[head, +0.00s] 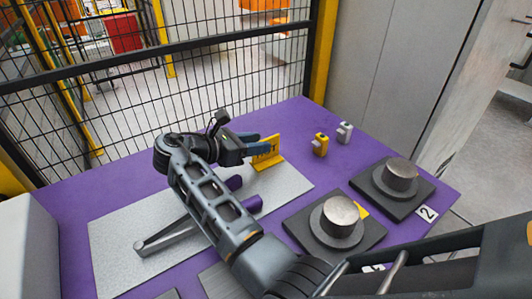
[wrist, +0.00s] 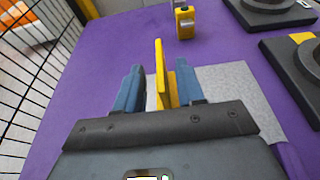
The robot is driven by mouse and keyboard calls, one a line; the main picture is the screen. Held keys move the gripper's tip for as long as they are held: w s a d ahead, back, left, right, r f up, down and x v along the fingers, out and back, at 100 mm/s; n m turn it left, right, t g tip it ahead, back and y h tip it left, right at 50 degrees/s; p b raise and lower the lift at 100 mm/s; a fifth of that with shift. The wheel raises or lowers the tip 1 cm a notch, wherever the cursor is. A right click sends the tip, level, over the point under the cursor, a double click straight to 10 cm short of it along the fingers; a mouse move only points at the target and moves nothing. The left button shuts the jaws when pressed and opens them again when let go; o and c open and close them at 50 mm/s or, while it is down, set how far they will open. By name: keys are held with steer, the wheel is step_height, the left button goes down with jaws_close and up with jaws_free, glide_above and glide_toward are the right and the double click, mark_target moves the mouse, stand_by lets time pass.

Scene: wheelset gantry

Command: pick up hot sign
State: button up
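The hot sign is a yellow angled sign (head: 266,153) standing at the back of the grey mat (head: 118,240) on the purple table. In the wrist view, the sign (wrist: 160,75) is seen nearly edge-on, with its upright plate between the two blue fingers. My gripper (head: 258,143) reaches it from the left in the head view. In the wrist view, my gripper (wrist: 159,66) is open, with a clear gap between the left finger and the plate. The right finger is close to the sign; contact cannot be told.
A yellow block-like item (head: 320,145) and a grey one (head: 344,132) stand right of the sign. Two dark square bases with metal cylinders (head: 341,210) (head: 401,172) stand at the right. A grey bar tool (head: 165,238) lies on the mat. A black mesh fence (head: 200,90) borders the table's back.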

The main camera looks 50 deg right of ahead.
mark_target(266, 139)
steer(key=shift+x, duration=1.75)
jaws_close()
